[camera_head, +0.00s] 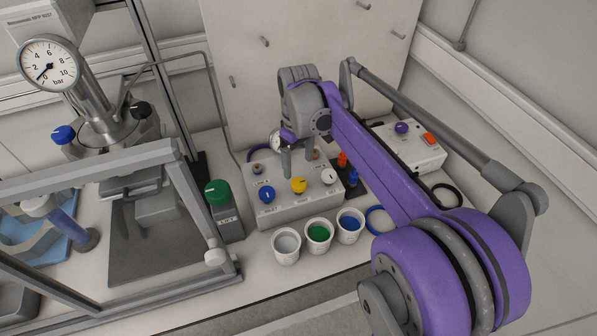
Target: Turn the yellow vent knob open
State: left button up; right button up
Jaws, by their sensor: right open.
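The yellow vent knob (299,186) sits on the top of a light grey valve box (252,212), between a blue knob (266,194) and a white knob (329,176). My right gripper (299,163) points down over the box with its two grey fingers apart. The fingers appear just behind and above the yellow knob in this view. Nothing is seen between them. I cannot tell their exact height above the box. My left gripper is not in view.
Three cups (319,236) stand before the box. A green-knobbed lift unit (217,194) stands left of it. A framed reactor with a pressure gauge (48,63) fills the left. A white control box (413,150) with a red switch is at the right. A pegged panel (300,40) stands behind.

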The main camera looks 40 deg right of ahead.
notch_tip(320, 180, up, 4)
jog(key=shift+f, duration=0.2)
dwell(0.5)
